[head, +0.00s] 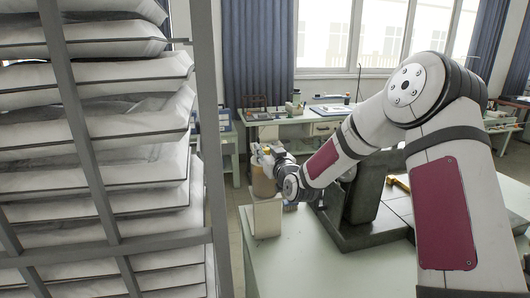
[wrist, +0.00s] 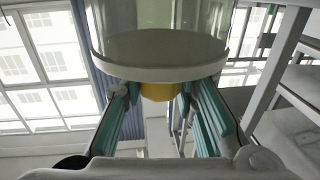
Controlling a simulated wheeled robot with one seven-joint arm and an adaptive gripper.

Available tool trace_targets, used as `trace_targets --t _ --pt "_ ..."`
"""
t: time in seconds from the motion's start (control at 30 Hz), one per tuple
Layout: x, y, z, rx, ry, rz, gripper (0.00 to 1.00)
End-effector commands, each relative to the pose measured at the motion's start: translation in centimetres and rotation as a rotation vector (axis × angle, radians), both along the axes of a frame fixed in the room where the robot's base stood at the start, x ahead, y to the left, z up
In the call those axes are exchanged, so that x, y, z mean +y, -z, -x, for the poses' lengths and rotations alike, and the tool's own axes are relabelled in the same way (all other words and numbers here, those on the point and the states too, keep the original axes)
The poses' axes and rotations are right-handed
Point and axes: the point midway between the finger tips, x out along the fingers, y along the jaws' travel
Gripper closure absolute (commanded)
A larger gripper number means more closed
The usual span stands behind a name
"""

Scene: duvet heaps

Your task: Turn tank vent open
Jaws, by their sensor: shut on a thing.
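The tank shows in the wrist view as a clear cylinder (wrist: 165,18) with a broad pale rim (wrist: 157,60) facing me. A yellow round piece (wrist: 160,91), which looks like the vent knob, shows just below the rim. My gripper (wrist: 160,98) has its teal finger pads on both sides of the yellow piece and is shut on it. In the head view my gripper (head: 268,160) is small and far off, at a tan cylinder (head: 263,184) above the green table. The exact contact and the vent's turn angle cannot be made out.
A pale upright block (head: 265,218) stands below the tan cylinder on the green table (head: 310,265). A dark grey machine (head: 365,205) stands to the right.

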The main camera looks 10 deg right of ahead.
Motion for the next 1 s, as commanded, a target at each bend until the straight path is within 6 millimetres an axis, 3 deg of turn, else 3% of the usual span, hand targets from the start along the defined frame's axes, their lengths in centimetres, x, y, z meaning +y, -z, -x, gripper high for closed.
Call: trace_targets --t 0.5,1.0 --pt "0.29 0.03 -0.07 -0.003 0.355 0.0 1.0" --pt "0.05 -0.03 -0.03 -0.001 0.474 -0.002 1.0"
